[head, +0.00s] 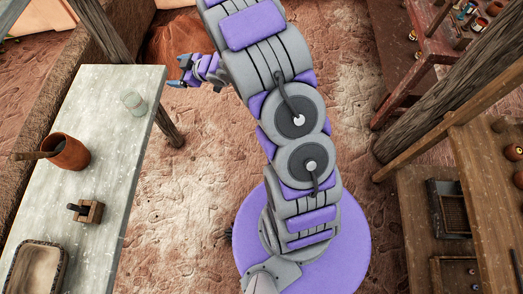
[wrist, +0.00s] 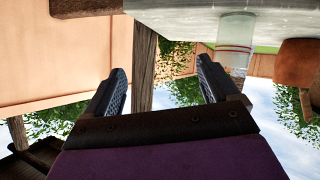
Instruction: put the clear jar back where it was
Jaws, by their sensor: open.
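The clear jar (head: 134,103) stands on the pale table (head: 105,128), near its right edge and toward its far end. In the wrist view, which looks upside down, the jar (wrist: 235,38) shows thin red bands and sits at the upper right, beyond the right finger. My gripper (head: 180,72) is open and empty, to the right of the table's far end and apart from the jar. Both fingers of my gripper (wrist: 160,66) show in the wrist view with nothing between them.
A terracotta pot (head: 72,153) with a stick in it, a small wooden block (head: 88,211) and a shallow tray (head: 62,266) stand on the pale table. Wooden shelves (head: 480,185) with small pots are at the right. Wooden posts stand near the table and shelves.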

